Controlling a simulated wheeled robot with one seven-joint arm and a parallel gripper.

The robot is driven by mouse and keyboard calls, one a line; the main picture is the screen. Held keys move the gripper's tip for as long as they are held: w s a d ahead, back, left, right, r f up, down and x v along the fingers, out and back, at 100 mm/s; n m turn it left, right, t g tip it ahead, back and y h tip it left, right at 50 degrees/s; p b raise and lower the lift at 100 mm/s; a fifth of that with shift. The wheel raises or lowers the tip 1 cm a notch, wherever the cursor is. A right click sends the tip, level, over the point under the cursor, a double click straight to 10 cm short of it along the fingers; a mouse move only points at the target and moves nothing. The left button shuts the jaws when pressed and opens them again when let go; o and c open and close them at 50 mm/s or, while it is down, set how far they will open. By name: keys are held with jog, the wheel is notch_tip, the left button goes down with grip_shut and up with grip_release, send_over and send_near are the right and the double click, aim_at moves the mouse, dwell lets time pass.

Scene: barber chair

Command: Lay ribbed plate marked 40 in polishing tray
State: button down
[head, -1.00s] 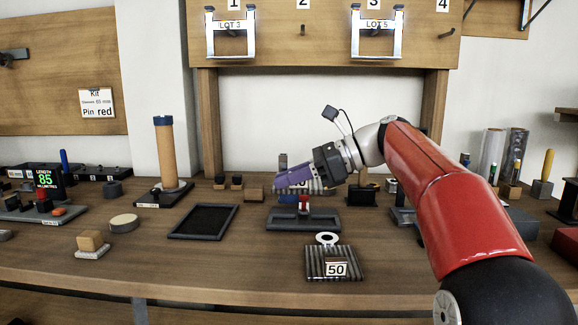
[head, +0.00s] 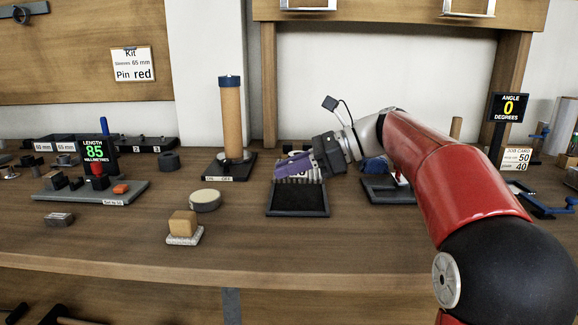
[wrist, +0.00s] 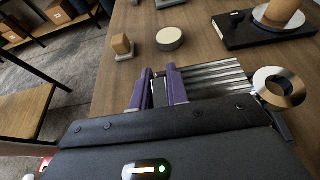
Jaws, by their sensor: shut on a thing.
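My gripper (head: 287,170) is shut on a ribbed metal plate (head: 314,175), above the far part of the black tray. The plate's number is mostly covered by the purple fingers, so I cannot read it fully. In the wrist view the purple fingers (wrist: 160,85) grip the ribbed plate (wrist: 215,78), with a round metal ring (wrist: 280,88) at its right end. The shallow black tray (head: 298,213) lies flat on the bench with a dark, empty-looking floor at its near part. Whether the plate touches the tray is not clear.
A wooden post on a black base (head: 230,120) stands behind the tray to the left. A round pale disc (head: 205,200) and a wooden block (head: 183,224) lie left of the tray. A dark fixture (head: 388,188) is close on its right. The bench in front is clear.

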aim_at(291, 210)
jog(key=shift+f+b, duration=2.85)
jog(key=shift+b, duration=0.85)
jog(key=shift+f+p, duration=0.25)
jog(key=shift+p, duration=0.15)
jog(key=c, duration=1.3)
grip_release()
jog(key=shift+d, duration=0.1)
jog(key=p+v, duration=0.1)
jog(key=v, duration=0.6)
jog(key=shift+d+r+p, duration=0.1)
jog(key=shift+d+p, duration=0.2)
jog(key=shift+p, duration=0.1)
